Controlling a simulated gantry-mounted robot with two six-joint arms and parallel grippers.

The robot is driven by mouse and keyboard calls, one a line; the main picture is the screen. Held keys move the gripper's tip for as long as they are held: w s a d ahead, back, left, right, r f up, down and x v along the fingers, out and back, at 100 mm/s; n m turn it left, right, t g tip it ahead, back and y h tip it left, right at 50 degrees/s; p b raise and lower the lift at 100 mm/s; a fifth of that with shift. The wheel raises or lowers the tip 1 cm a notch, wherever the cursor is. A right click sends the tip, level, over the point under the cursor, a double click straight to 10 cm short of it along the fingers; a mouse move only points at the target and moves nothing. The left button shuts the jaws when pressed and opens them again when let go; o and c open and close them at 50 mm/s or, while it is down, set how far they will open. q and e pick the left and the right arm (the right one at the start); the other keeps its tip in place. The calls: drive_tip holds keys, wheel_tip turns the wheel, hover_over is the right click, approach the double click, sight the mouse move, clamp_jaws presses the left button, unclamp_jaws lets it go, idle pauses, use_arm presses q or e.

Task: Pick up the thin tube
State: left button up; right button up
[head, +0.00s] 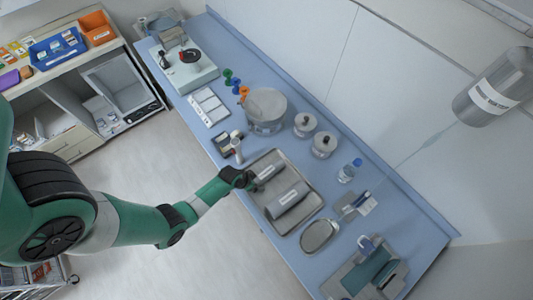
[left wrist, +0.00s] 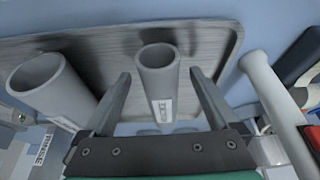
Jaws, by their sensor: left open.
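The thin tube (head: 269,171) is a grey open-ended cylinder with a white label, lying on a metal tray (head: 308,212). In the left wrist view the thin tube (left wrist: 157,82) has its open end between the two fingers of my left gripper (left wrist: 160,76), with a gap on each side. In the head view my left gripper (head: 252,179) is at the near end of the thin tube and hides part of it. The gripper is open and empty. A thicker grey tube (head: 288,207) lies beside it; it also shows at the left in the left wrist view (left wrist: 48,88). My right gripper is not in view.
The tray lies on a blue counter (head: 400,205). A small device (head: 229,146) stands close to the gripper. Steel canisters (head: 323,145), a large pot (head: 265,107), an oval dish (head: 319,236) and a small bottle (head: 349,171) stand around the tray.

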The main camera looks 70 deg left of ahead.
use_arm(q)
drive_tip(key=shift+w+f, duration=0.2)
drive_tip(key=shift+f, duration=0.25)
clamp_jaws()
drive_tip(key=shift+r, duration=0.15)
